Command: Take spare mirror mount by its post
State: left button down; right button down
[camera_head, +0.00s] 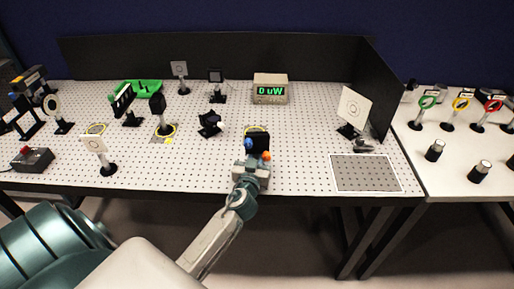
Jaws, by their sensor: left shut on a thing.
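The mirror mount (259,137) is a small dark block with a blue knob and an orange knob, near the front middle of the perforated table. My left gripper (256,161) reaches up to it from the front edge and is shut on it. The jaws are at the mount's lower part. The post is hidden behind the gripper, so I cannot see exactly where the fingers grip or whether the base touches the table. My right gripper is not in view.
A black tilted mount (210,124) stands close on the left. A power meter (270,89) reading "0 uW" stands behind. A white square card (354,107) stands at right, behind a grey mat (366,173). A side table (455,163) holds coloured rings.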

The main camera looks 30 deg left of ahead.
aim_at(255, 151)
pick_arm(q)
jog(key=shift+r, duration=0.2)
jog(key=shift+r, duration=1.35)
jog(key=shift+s+a+r+b, duration=0.1)
jog(key=shift+r+b, duration=0.15)
jog(key=shift+b, duration=0.15)
jog(key=s+a+b, duration=0.2)
jog(key=s, duration=0.5)
jog(key=s+a+r+b, duration=0.1)
jog(key=s+a+b, duration=0.2)
jog(key=s, duration=0.4)
jog(key=shift+s+a+r, duration=0.15)
jog(key=shift+s+r, duration=0.1)
jog(key=shift+s, duration=0.15)
